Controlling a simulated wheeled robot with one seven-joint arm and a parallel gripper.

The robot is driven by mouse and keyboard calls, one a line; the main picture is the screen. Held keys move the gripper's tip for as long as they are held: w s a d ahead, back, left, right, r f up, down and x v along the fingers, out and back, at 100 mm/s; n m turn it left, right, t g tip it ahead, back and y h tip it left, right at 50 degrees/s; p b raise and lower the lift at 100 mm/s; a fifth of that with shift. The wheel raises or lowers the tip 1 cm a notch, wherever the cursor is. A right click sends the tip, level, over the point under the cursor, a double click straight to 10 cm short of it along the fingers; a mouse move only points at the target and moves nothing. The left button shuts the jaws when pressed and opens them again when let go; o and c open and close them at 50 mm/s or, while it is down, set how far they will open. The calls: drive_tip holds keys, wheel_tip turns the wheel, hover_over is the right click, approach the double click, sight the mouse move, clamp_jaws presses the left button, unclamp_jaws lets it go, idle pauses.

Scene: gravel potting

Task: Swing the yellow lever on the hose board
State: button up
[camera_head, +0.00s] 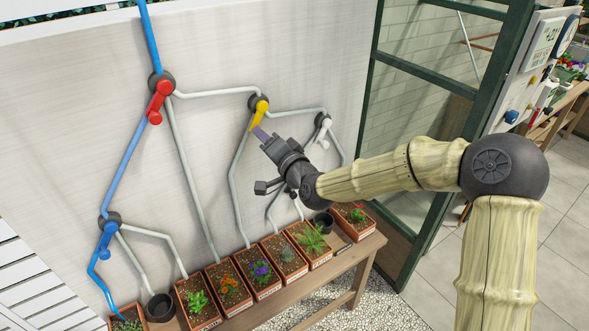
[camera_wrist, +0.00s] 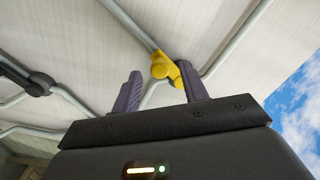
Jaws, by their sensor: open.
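The yellow lever (camera_head: 259,114) sits on a dark round valve high on the white hose board (camera_head: 215,60). It slants down and to the left from its pivot. My gripper (camera_head: 261,134) is just below the lever's lower end in the head view. In the wrist view the yellow lever (camera_wrist: 163,66) shows just beyond the fingertips, nearer the right finger. My gripper's two purple fingers (camera_wrist: 160,79) are apart, with nothing held between them. Whether a finger touches the lever I cannot tell.
Red (camera_head: 160,98), blue (camera_head: 107,240) and white (camera_head: 323,126) levers share the board, joined by grey and blue pipes. Planted pots, such as one with orange flowers (camera_head: 228,289), stand on a wooden bench (camera_head: 345,268) below. A green-framed glass door (camera_head: 430,90) stands right.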

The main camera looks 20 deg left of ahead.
drive_tip(key=b+v, duration=0.1)
drive_tip(key=v, duration=1.2)
drive_tip(key=shift+s+d+b, duration=0.2)
drive_tip(key=shift+d+b, duration=0.05)
drive_tip(key=shift+b, duration=0.1)
drive_tip(key=shift+w, duration=0.1)
